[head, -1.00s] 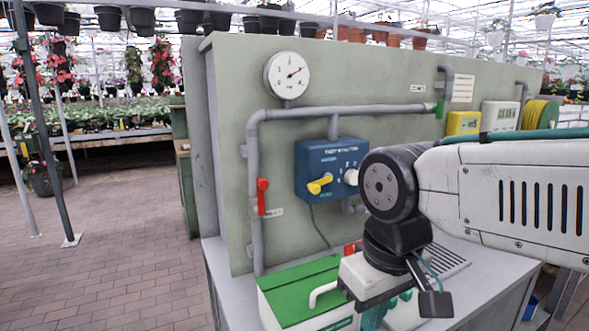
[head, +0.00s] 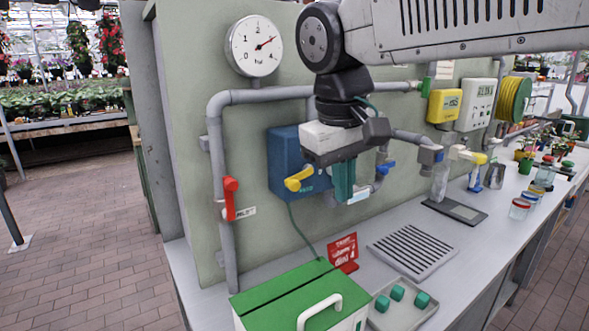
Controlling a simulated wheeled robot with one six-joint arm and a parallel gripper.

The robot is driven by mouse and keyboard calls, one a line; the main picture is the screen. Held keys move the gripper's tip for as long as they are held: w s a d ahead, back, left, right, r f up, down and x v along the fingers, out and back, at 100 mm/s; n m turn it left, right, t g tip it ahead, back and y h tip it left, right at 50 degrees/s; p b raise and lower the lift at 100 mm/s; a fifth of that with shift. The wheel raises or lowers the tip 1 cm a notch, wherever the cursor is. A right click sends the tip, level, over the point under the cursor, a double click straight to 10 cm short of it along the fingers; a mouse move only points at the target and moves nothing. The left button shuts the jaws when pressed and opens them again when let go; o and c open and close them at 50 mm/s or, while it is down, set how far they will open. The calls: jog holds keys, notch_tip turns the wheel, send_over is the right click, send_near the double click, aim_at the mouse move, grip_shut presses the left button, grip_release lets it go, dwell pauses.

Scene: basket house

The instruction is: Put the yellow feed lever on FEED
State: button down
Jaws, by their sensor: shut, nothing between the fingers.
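The yellow feed lever (head: 299,179) sticks out from the lower front of a blue box (head: 284,150) on the green panel. Its handle points to the lower left. My gripper (head: 344,190) hangs in front of the right part of the box, to the right of the lever. Its teal fingers point down and are shut with nothing between them. I cannot tell whether the gripper body touches the lever. The gripper hides the box's label, dial and any FEED marking.
A red valve handle (head: 231,198) is on the pipe at left. Below are a green-lidded box (head: 285,292) with a white handle, a red sign (head: 343,252), a tray (head: 421,316) with green cubes and a slotted grate (head: 413,250). The bench between them is bare.

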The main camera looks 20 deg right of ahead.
jog(key=n+h, duration=0.1)
jog(key=h, duration=0.1)
send_near(291, 186)
jog(key=shift+t, duration=0.3)
jog(key=x, duration=0.6)
jog(key=shift+s+d+f, duration=0.1)
jog(key=shift+d, duration=0.3)
jog(key=shift+a+f+h, duration=0.3)
jog(key=shift+f+h, duration=0.55)
jog(key=shift+h, duration=0.25)
notch_tip(291, 186, down, 2)
jog(key=shift+d+f+t+h, duration=0.1)
jog(key=shift+t+h, duration=0.2)
jog(key=shift+r, duration=0.95)
